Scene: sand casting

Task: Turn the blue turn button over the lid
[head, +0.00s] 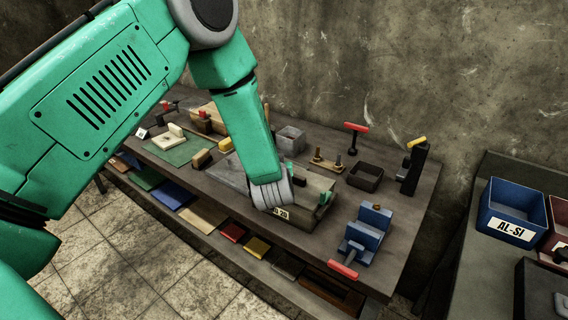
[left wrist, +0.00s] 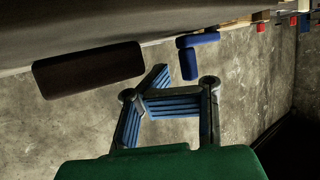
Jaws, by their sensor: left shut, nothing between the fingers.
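The blue turn button (left wrist: 189,58) shows in the left wrist view as a small angled blue piece above the fingers. A dark handle-like block (left wrist: 88,70) lies to its left, and it also shows on the grey box lid (head: 312,184) in the head view. My left gripper (left wrist: 168,106) is shut and empty, apart from the button in the picture. In the head view my wrist hangs over the near side of the box, hiding most of the fingers. I cannot clearly make out the button there. My right gripper is not in view.
A blue vise (head: 364,235) with a red handle stands right of the box. A dark open box (head: 365,177), a grey bin (head: 290,139) and a black clamp (head: 414,168) stand behind. The bench (head: 322,243) has some bare room at its front. A blue AL-SI bin (head: 513,212) is at far right.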

